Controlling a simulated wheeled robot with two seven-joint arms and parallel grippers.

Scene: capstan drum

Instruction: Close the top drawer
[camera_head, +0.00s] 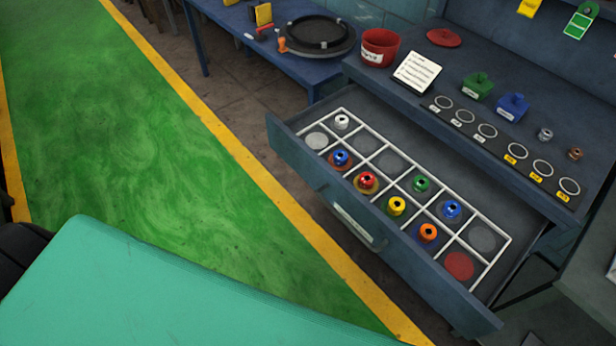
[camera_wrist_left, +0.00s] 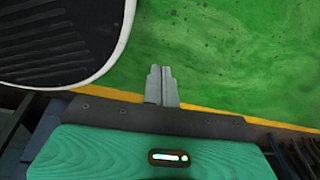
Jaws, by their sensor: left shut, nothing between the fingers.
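The top drawer (camera_head: 290,146) stands pulled out from the dark blue cabinet in the head view. Its front panel carries a pale bar handle (camera_head: 358,228). A white grid inside holds several coloured capped pieces, among them a red one (camera_head: 366,180), a yellow one (camera_head: 397,205) and a green one (camera_head: 421,183). My left gripper (camera_wrist_left: 162,72) shows in the left wrist view, shut and empty above the green floor, away from the drawer. It does not show in the head view. My right gripper is in neither view.
The cabinet top (camera_head: 468,75) carries a red tub (camera_head: 379,47), a white card (camera_head: 417,72), green and blue blocks and a row of ring marks. A blue table (camera_head: 262,49) with a round black tray stands behind. Green floor (camera_head: 130,130) lies clear left of the yellow line.

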